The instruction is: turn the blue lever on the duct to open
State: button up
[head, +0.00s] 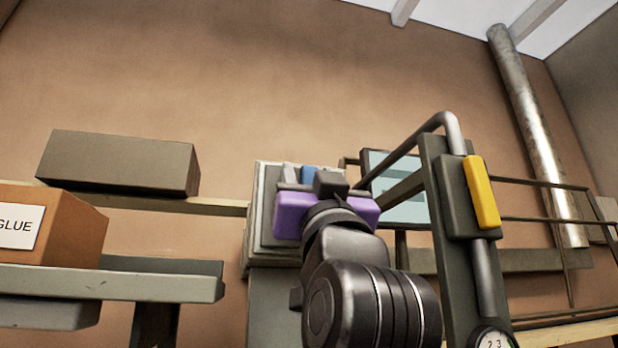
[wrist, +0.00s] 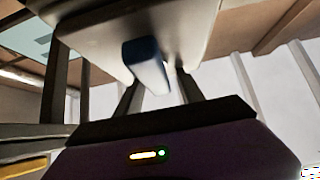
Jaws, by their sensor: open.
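The blue lever (head: 308,175) shows as a small blue patch on the pale grey duct (head: 262,210), just behind my gripper (head: 328,188). In the wrist view the lever (wrist: 146,64) hangs from the underside of the duct body (wrist: 192,28). My gripper is open, and its two dark fingers (wrist: 158,90) reach up toward the duct. The lever's lower end appears between the fingers in that picture. I cannot tell whether either finger touches it. My purple gripper body and wrist hide much of the duct's front in the head view.
A yellow handle (head: 482,192) sits on a grey upright frame with a bent pipe close on the right. A gauge (head: 493,338) is below it. On the left are shelves with a glue box (head: 50,225) and a grey box (head: 120,163). The upper wall is clear.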

jog(key=b+v, duration=0.2)
jog(key=v, duration=0.5)
jog(key=shift+s+f+b, duration=0.2)
jog(key=shift+f+b, duration=0.15)
